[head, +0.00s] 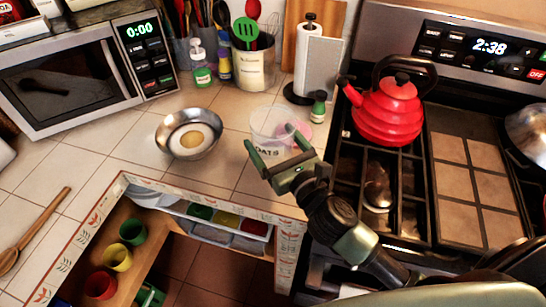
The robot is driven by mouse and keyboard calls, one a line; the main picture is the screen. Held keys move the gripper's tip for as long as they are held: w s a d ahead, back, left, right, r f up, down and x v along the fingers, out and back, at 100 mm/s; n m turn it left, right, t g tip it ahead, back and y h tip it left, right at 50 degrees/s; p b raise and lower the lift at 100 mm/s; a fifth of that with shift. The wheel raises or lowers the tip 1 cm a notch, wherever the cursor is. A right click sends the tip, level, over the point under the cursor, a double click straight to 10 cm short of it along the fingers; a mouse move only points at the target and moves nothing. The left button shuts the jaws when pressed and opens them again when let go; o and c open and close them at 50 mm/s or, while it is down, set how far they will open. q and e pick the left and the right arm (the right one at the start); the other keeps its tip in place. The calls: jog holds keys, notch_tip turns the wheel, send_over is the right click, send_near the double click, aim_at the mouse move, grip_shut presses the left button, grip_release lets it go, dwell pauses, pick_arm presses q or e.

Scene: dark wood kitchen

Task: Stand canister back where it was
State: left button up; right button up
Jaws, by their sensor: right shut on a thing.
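The canister (268,119) is a clear, pale container with "OATS" lettering low on its front. It is at the right end of the tiled counter, near the stove, and looks roughly upright. My right gripper (272,140) reaches in from the lower right, its green fingers on either side of the canister and shut on it. The gripper hides part of the canister's lower body, and I cannot tell whether its base touches the tiles. My left gripper is not clearly in view.
A metal bowl (188,134) stands left of the canister. A small green-capped bottle (318,106), paper towel holder (309,62) and utensil crock (254,70) stand behind. A red kettle (387,110) sits on the stove at right. An open drawer (180,205) lies below the counter.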

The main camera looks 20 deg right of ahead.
jog(key=shift+f, duration=0.25)
notch_tip(320, 180, down, 4)
jog(key=shift+r+b, duration=0.25)
jog(key=shift+b, duration=0.35)
jog(key=shift+f, duration=0.4)
jog(key=shift+f, duration=0.2)
jog(key=o, duration=1.8)
